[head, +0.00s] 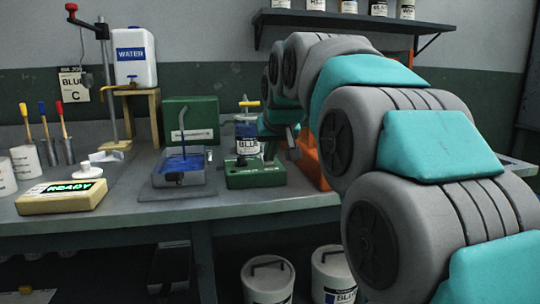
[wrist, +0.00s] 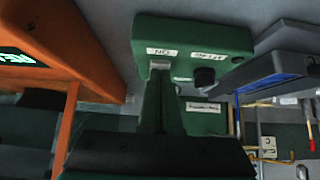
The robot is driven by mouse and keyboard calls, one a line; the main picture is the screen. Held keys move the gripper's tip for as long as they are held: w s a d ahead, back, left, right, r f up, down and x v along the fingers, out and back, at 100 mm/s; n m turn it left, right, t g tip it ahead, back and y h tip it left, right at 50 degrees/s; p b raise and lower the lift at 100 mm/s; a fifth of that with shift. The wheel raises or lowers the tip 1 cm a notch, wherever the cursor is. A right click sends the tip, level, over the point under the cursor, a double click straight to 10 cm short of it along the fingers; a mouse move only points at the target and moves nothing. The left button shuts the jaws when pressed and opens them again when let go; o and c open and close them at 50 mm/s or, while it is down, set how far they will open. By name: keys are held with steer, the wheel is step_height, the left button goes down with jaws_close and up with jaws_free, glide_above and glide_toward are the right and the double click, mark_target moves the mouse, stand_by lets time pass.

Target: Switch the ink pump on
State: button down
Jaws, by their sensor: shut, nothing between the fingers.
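The ink pump is a green box (head: 255,178) on the bench in the head view. It fills the upper middle of the upside-down wrist view (wrist: 190,36). Its face has an "ON" label, a second label that seems to read "PRIME", and a dark round knob (wrist: 204,77). A small light-grey piece (wrist: 160,64), perhaps the switch, sits beside "ON". My gripper (wrist: 163,82) is shut and empty, its fingertips at that piece. I cannot tell whether they touch or which way the switch is set. In the head view my gripper (head: 270,148) is over the pump, partly hidden.
A grey tray with blue ink (head: 165,184) stands left of the pump. An orange unit (head: 306,160) stands close on the right. A cream box (head: 62,197) reads "READY" at the bench front.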

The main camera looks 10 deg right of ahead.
steer(key=shift+r, duration=0.1)
steer(key=shift+r+p, duration=0.4)
steer(key=shift+r, duration=0.3)
steer(key=shift+r, duration=0.15)
steer(key=r, duration=0.1)
steer(key=r+p, duration=0.2)
steer(key=r, duration=0.1)
steer(key=shift+s, duration=0.3)
steer(key=s+f+b+v, duration=0.1)
steer(key=v, duration=0.8)
steer(key=shift+s, duration=0.45)
